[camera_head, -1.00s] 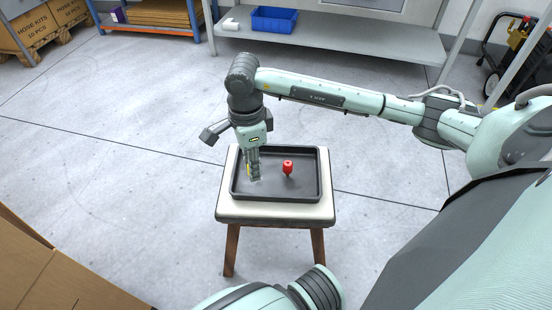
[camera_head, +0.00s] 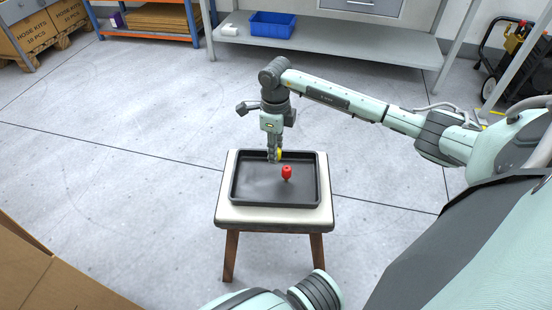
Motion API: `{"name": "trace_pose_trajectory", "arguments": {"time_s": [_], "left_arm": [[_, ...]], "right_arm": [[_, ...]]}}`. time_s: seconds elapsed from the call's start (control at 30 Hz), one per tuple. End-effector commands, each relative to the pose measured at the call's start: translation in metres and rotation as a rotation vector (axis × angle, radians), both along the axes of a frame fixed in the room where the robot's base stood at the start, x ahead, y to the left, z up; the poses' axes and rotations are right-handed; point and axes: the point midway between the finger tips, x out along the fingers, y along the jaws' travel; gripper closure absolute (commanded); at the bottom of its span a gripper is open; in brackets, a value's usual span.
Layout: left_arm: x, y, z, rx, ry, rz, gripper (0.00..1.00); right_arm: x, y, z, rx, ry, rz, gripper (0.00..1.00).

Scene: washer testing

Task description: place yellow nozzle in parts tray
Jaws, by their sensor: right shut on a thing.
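The dark parts tray (camera_head: 250,198) lies on a small stool with a pale top. A red nozzle (camera_head: 287,173) stands in the tray, right of its middle. My right gripper (camera_head: 275,158) points down over the back part of the tray. It is shut on the yellow nozzle (camera_head: 280,155), of which only a small yellow part shows beside the fingers. The nozzle is close behind the red one in the picture; I cannot tell whether it touches the tray floor. My left gripper is not in view; only part of my left arm shows at the bottom.
The stool (camera_head: 227,214) stands on open grey floor. Cardboard boxes (camera_head: 50,275) are at the lower left. A grey shelf (camera_head: 350,40) with a blue bin (camera_head: 273,23) is at the back. The tray's left half and front are bare.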

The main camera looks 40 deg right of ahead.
Motion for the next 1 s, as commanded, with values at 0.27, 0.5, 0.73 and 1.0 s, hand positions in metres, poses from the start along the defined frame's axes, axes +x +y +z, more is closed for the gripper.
{"name": "trace_pose_trajectory", "arguments": {"time_s": [0.27, 0.5, 0.73, 1.0], "left_arm": [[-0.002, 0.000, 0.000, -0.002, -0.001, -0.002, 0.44], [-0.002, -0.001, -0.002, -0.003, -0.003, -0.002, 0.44], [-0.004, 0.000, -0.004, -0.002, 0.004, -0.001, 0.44], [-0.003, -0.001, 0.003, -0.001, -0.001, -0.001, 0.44]], "right_arm": [[0.001, -0.003, -0.024, 0.001, 0.003, 0.000, 1.00], [0.003, -0.004, -0.043, -0.001, -0.001, 0.000, 1.00], [0.002, -0.004, -0.045, -0.001, -0.001, 0.001, 1.00], [0.002, -0.004, -0.045, -0.001, 0.000, 0.001, 0.57]]}}
